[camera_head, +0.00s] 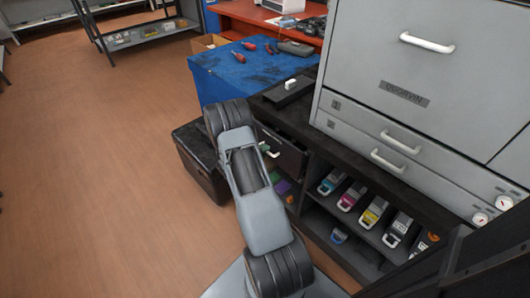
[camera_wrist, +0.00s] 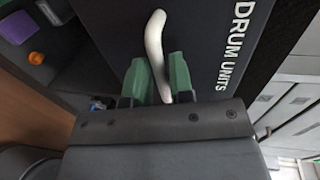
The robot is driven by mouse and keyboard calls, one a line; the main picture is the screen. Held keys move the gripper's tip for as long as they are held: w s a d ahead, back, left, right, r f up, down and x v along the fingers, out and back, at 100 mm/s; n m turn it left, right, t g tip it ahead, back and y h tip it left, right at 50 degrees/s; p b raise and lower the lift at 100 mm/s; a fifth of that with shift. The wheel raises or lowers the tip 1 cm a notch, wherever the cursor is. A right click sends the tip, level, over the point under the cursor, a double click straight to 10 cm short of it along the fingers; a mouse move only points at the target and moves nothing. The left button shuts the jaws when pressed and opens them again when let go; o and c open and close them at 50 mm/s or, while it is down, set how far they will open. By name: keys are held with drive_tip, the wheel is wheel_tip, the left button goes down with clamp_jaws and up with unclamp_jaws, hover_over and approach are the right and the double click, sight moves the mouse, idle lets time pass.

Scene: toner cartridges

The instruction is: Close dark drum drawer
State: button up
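The dark drum drawer (camera_head: 291,160) is at the left end of the low black cabinet, below its top. In the wrist view its dark front (camera_wrist: 206,52) carries the words "DRUM UNITS" and a white handle (camera_wrist: 154,40). I cannot tell how far the drawer stands out from the cabinet. In the head view my gripper (camera_head: 265,148) is at the drawer front, partly hidden by my arm.
Cyan, magenta, yellow and other cartridges (camera_head: 371,212) sit on the open shelf right of the drawer. Purple and green items (camera_head: 282,187) lie below the drawer. A dark box (camera_head: 202,170) stands on the floor to the left. A grey printer (camera_head: 420,95) sits on the cabinet. The floor at left is clear.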

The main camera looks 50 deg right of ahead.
drive_tip(key=shift+d+f, duration=0.1)
drive_tip(key=shift+d, duration=0.35)
drive_tip(key=shift+c, duration=0.3)
clamp_jaws()
